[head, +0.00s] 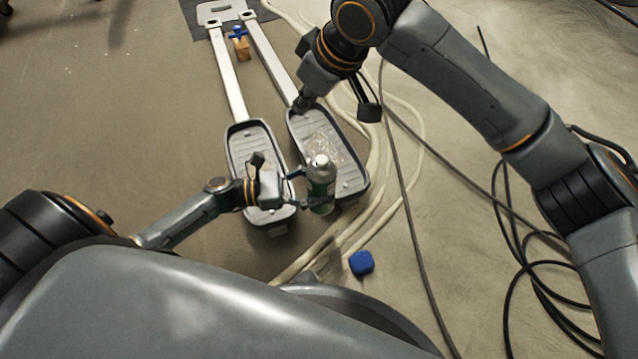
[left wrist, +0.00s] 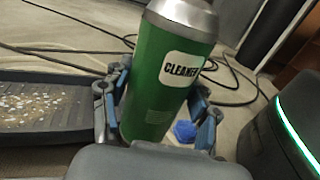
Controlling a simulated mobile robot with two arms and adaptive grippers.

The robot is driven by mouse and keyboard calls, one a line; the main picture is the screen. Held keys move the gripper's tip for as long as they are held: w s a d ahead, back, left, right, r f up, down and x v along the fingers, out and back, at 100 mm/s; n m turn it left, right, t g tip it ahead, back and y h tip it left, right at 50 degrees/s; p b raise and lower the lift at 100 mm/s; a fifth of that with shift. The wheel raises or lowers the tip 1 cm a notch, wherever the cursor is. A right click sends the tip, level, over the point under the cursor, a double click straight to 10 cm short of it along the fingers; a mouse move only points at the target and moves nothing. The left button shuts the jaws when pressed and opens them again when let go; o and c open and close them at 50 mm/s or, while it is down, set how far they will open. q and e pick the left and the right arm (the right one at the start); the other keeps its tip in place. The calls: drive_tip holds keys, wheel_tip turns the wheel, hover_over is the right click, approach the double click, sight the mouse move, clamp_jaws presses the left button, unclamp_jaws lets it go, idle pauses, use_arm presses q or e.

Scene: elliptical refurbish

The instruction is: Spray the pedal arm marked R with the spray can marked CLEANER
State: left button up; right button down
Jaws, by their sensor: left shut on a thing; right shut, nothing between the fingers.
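The green spray can (left wrist: 160,95), labelled CLEANER in the left wrist view, has a silver top. In the head view the can (head: 321,187) is upright over the near end of the right pedal. My left gripper (head: 303,186) is shut around its body. Two white pedal arms, left (head: 229,75) and right (head: 271,62), run to grey foot trays. I cannot read an R on either. The right foot tray (head: 355,157) holds pale flakes; the left foot tray (head: 236,140) is partly hidden by my left gripper. My right gripper (head: 300,104) is shut and empty at the right tray's far end.
A blue block (head: 361,263) lies on the floor near my base. A wooden block with a blue piece (head: 240,46) sits between the pedal arms. Pale hoses (head: 398,175) and black cables (head: 505,225) run along the right. The floor at left is mostly clear.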

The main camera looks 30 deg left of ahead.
sight(321, 158)
drive_tip(key=shift+d+f+g+h, duration=0.15)
drive_tip(key=shift+d+f+h, duration=0.35)
drive_tip(key=shift+f, duration=1.05)
drive_tip(key=shift+d+f+g+h, duration=0.1)
drive_tip(key=shift+d+f+h, duration=0.4)
drive_tip(key=shift+f, duration=1.05)
drive_tip(key=shift+d+f+g+h, duration=0.2)
drive_tip(key=shift+d+f, duration=0.5)
drive_tip(key=shift+f, duration=0.85)
drive_tip(key=shift+f, duration=0.25)
drive_tip(key=shift+f, duration=0.6)
use_arm(q)
drive_tip(key=shift+r, duration=0.1)
use_arm(e)
drive_tip(key=shift+f, duration=0.35)
use_arm(q)
drive_tip(key=shift+r, duration=0.1)
use_arm(e)
drive_tip(key=shift+r, duration=2.55)
